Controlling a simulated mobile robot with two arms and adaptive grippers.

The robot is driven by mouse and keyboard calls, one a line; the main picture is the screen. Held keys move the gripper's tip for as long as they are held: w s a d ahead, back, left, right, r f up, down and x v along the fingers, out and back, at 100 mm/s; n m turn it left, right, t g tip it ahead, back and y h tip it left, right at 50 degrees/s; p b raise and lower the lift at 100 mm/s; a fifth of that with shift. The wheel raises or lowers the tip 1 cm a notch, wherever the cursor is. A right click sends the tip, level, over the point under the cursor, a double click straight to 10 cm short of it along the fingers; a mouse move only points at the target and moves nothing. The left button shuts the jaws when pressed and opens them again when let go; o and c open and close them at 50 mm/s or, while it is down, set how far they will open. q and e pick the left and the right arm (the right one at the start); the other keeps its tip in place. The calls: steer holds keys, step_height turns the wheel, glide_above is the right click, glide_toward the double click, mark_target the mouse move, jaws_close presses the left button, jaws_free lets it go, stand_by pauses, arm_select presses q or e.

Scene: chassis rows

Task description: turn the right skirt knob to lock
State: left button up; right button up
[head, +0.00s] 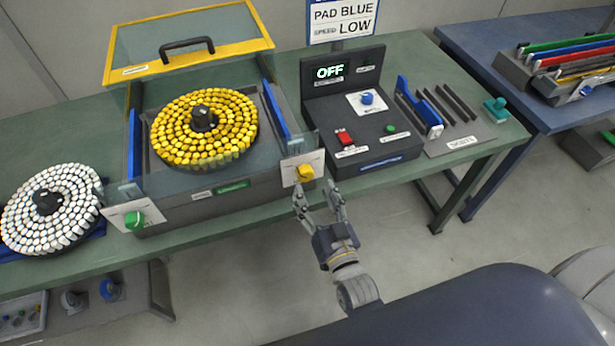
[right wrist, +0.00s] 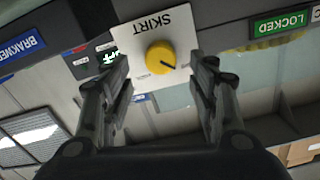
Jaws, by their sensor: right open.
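The right skirt knob (head: 305,172) is yellow, on a white plate at the right front corner of the machine with the yellow-framed lid. In the right wrist view, the knob (right wrist: 160,57) appears upside down under the word SKIRT, its dark pointer mark toward the picture's lower right. My right gripper (head: 318,190) is open just in front of the knob. In the wrist view its fingers (right wrist: 160,78) stand on either side of the knob with gaps, apparently not touching it. A green LOCKED label (right wrist: 283,24) shows beside it. My left gripper is not in view.
A green left knob (head: 134,219) sits on the machine's other corner. A black control box (head: 362,130) reading OFF stands just right of the yellow knob. A ring of white pieces (head: 48,208) lies at left. Free floor shows in front of the green bench.

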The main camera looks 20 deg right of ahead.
mark_target(307, 178)
steer(key=shift+w+a+p, duration=0.1)
steer(key=shift+w+p, duration=0.25)
steer(key=shift+w, duration=2.25)
steer(key=shift+c, duration=0.5)
steer(key=c, duration=1)
